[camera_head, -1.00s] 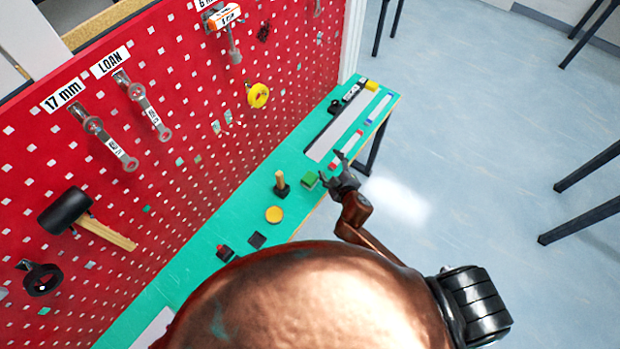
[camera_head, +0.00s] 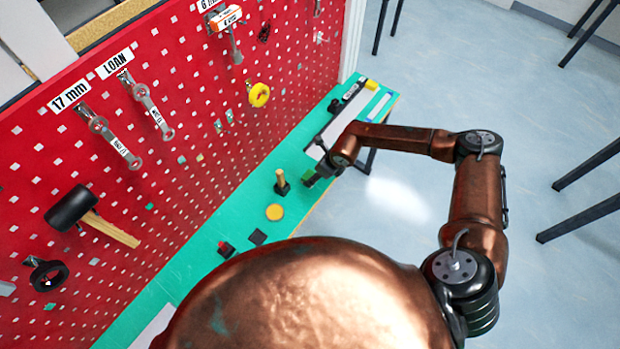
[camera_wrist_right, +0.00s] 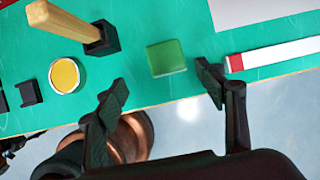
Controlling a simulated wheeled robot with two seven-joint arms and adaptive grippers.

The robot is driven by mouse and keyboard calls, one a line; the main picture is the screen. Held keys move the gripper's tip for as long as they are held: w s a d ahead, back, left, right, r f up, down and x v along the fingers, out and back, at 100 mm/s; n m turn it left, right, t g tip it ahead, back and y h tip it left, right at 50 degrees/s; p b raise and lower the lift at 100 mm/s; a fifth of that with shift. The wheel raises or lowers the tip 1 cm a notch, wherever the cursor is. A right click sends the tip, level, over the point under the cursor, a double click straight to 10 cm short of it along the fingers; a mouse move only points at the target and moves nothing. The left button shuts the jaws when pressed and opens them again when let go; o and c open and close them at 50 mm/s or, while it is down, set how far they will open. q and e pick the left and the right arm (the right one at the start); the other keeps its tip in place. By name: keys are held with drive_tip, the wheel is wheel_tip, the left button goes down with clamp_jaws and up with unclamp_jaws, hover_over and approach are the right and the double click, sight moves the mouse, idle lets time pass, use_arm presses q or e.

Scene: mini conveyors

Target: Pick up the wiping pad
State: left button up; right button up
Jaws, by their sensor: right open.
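The wiping pad, which I take to be the small green block (camera_wrist_right: 166,57), lies flat near the front edge of the green bench (camera_wrist_right: 213,52). In the head view the pad (camera_head: 307,177) is partly hidden by my gripper. My right gripper (camera_wrist_right: 162,88) is open and empty. In the wrist view its fingers are spread to either side of the pad's width, with the pad a little beyond the tips and apart from them. In the head view my right gripper (camera_head: 318,178) is at the pad, over the bench edge. My left gripper is not in view.
A wooden-handled tool in a black base (camera_wrist_right: 103,38) stands left of the pad, beside a yellow round tin (camera_wrist_right: 64,75). A white bar with a red end (camera_wrist_right: 275,55) lies on the right. The red pegboard (camera_head: 200,110) rises behind the bench. Open floor lies in front.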

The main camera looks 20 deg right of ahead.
drive_tip(key=x, duration=0.5)
drive_tip(key=d+x, duration=0.1)
drive_tip(key=x, duration=0.1)
drive_tip(key=shift+w+a+f+p, duration=0.15)
drive_tip(key=shift+w+f+p, duration=0.2)
drive_tip(key=shift+w, duration=0.1)
drive_tip(key=shift+c, duration=0.7)
drive_tip(key=c, duration=1.2)
